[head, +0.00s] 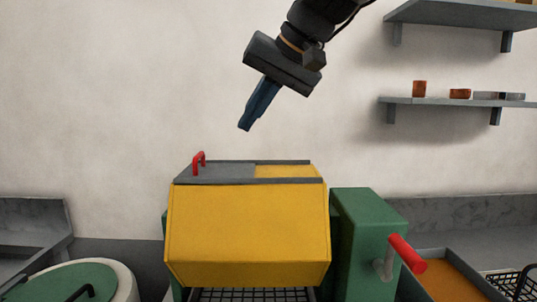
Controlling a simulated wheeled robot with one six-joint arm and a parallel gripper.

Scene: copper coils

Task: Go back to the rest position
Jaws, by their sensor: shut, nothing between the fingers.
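My gripper (244,127) hangs in the air in the upper middle of the head view, pointing down and to the left. Its blue fingers are together and hold nothing. It is above the yellow machine (247,232) and apart from it. The machine has a grey top panel (222,172) with a small red handle (199,162) at its left.
A green box (361,238) with a red-gripped crank (406,253) stands right of the machine. Wall shelves (440,101) at the upper right hold small copper pieces (419,88). A round green lid (72,283) is at the lower left. The wall area left of my gripper is clear.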

